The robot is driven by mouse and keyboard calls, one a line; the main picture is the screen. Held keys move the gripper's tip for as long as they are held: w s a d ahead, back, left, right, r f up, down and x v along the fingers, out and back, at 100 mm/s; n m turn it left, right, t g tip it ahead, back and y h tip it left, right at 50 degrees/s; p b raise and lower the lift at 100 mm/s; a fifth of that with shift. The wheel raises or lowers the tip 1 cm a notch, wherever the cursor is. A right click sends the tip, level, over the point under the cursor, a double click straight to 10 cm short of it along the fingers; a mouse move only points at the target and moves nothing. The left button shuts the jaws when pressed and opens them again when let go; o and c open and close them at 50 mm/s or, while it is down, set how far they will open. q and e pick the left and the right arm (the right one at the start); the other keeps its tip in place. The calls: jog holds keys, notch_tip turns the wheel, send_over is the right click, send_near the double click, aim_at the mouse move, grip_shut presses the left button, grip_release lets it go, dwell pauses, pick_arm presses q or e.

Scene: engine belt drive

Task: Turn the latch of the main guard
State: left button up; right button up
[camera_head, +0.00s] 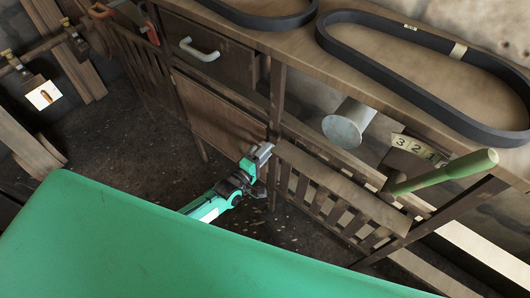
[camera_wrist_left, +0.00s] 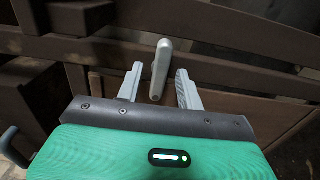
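My left gripper (camera_head: 258,157) is in front of the post at the near end of the slatted wooden guard (camera_head: 335,190). In the left wrist view, a pale grey latch handle (camera_wrist_left: 159,70) hangs nearly upright, its rounded end up, against dark wooden rails. The two fingers of my left gripper (camera_wrist_left: 160,88) stand apart on either side of its lower part, with a visible gap on each side. The gripper is open. In the head view I cannot tell the latch apart from the gripper. My right gripper is not in view.
A bench top (camera_head: 300,48) above carries black belts (camera_head: 365,55). A lever with a green handle (camera_head: 445,172) and a grey cylinder (camera_head: 347,124) are right of the gripper. A drawer (camera_head: 205,45) with a pale handle is up left. The dark floor (camera_head: 110,145) is open.

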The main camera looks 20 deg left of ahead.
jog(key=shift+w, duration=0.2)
pick_arm(q)
jog(key=shift+c, duration=0.9)
grip_shut()
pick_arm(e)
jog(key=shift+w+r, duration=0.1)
